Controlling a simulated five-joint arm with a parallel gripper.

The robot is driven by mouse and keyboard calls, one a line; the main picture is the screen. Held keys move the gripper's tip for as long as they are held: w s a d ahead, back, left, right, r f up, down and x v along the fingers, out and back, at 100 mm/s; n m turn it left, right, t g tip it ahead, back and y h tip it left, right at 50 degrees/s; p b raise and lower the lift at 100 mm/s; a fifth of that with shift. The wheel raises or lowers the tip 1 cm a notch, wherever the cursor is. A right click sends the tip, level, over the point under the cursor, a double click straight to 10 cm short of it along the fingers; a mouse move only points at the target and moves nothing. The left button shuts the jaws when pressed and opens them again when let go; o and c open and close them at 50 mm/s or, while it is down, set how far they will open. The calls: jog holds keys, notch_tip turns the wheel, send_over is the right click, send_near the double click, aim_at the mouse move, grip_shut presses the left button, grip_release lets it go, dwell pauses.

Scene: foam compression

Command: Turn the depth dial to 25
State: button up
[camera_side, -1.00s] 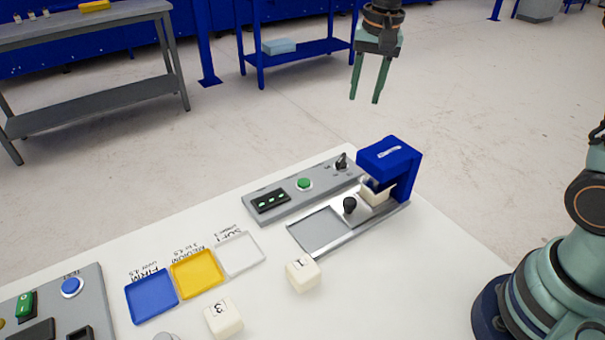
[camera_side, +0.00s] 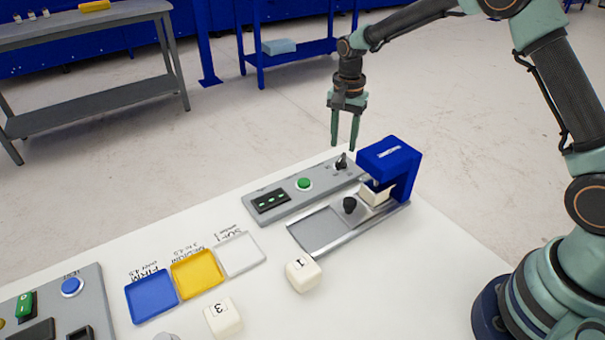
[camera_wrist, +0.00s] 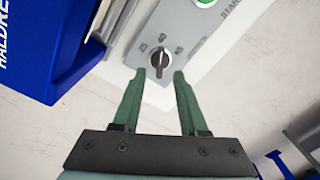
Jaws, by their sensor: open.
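The depth dial (camera_side: 341,162) is a small black knob at the right end of the grey control panel (camera_side: 290,195), beside the blue press. In the wrist view the dial (camera_wrist: 159,60) shows a light pointer line, with small numbers around it; one at the left looks like 25. Its exact setting is hard to read. My gripper (camera_side: 344,148) points down just above and behind the dial. In the wrist view my gripper (camera_wrist: 160,72) is open, its green fingers at either side of the dial's near edge, with nothing between them.
The blue press (camera_side: 390,160) stands right of the dial, with a pale block (camera_side: 375,193) under it and a black-knobbed slide in front. A green button (camera_side: 304,184) and a display (camera_side: 270,201) lie left. Blocks and coloured trays (camera_side: 197,274) occupy the front table.

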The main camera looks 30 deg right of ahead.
aim_at(342, 157)
jog(key=shift+f, duration=2.1)
grip_shut()
jog(key=shift+n, duration=0.3)
jog(key=n, duration=0.5)
jog(key=shift+n, duration=0.3)
jog(key=n, duration=0.5)
jog(key=shift+n, duration=0.3)
